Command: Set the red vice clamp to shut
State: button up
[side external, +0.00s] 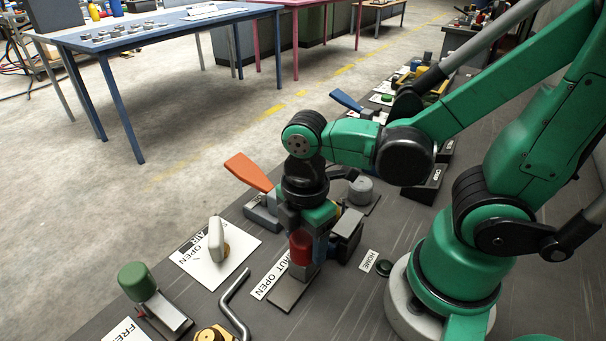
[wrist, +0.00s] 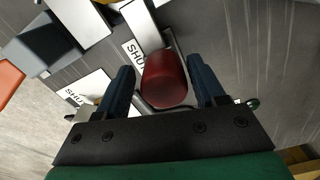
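The red vice clamp's rounded red handle (side external: 300,249) stands on a grey plate (side external: 292,290) beside a white label (side external: 272,275) lettered SHUT and OPEN. The handle is close to the label's SHUT end; its exact setting cannot be told. My gripper (wrist: 162,70) is open, pointing down over the clamp. In the wrist view the red handle (wrist: 164,80) lies between the two dark blue fingers, with a gap at the left finger; whether the right finger touches it cannot be told. In the side view my gripper (side external: 310,232) hides the handle's top.
An orange lever (side external: 248,172) stands behind my gripper. A white handle (side external: 217,238) on a white card is to the left, and a green knob (side external: 139,280) further left. A bent grey rod (side external: 236,305) is in front. A green button (side external: 383,267) labelled HOME is to the right.

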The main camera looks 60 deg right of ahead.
jog(key=shift+o, duration=0.7)
jog(key=shift+r, duration=0.1)
jog(key=shift+r, duration=2.75)
jog(key=shift+w+d+m+t, duration=0.2)
jog(key=shift+w+m+t, duration=0.2)
jog(key=shift+m, duration=0.5)
jog(key=w+d+r+m+t, duration=0.2)
jog(key=w+d+m+t, duration=0.2)
jog(key=m, duration=0.9)
jog(key=shift+w+d+r+t, duration=0.25)
jog(key=shift+w+t, duration=0.7)
jog(key=shift+t, duration=0.25)
